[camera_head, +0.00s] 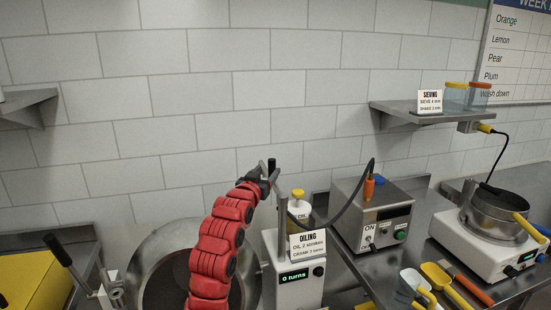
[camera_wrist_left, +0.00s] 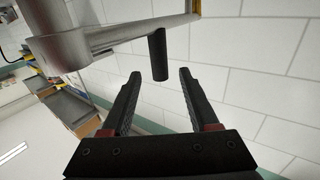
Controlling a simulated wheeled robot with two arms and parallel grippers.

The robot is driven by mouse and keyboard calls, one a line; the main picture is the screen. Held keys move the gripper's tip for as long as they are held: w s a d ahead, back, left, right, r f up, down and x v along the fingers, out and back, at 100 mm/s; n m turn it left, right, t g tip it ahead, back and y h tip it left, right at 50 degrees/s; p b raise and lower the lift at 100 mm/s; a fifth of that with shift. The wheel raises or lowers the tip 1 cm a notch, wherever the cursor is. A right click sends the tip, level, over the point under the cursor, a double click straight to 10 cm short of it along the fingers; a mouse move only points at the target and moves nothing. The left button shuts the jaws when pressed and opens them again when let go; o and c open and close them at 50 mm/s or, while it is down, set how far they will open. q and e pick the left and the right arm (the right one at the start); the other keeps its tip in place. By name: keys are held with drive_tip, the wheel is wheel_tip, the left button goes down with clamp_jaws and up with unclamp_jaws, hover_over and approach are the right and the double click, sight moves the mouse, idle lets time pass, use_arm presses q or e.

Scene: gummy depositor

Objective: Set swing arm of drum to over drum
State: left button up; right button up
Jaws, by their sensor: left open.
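The drum (camera_head: 142,260) is a wide grey metal bowl with a dark inside, at the lower middle of the head view, partly hidden by my red left arm. The swing arm in the left wrist view is a grey metal bar with a round hub (camera_wrist_left: 60,52) and a black peg handle (camera_wrist_left: 158,55). The handle also shows in the head view (camera_head: 271,164), by my fingertips. My left gripper (camera_wrist_left: 159,78) is open, with the handle's lower end in line with the gap between its fingertips. I cannot tell whether they touch. My right gripper is not in view.
A white control box (camera_head: 293,283) reading "0 turns" stands right of my arm, behind it an oil bottle (camera_head: 298,211) and an "OILING" sign (camera_head: 307,244). A grey machine (camera_head: 372,215) with a cable and a white hotplate with a pot (camera_head: 495,215) stand further right.

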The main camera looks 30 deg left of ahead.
use_arm(q)
drive_tip(key=p+x, duration=0.2)
drive_tip(key=x, duration=0.6)
drive_tip(key=shift+w, duration=0.25)
clamp_jaws()
idle(1.2)
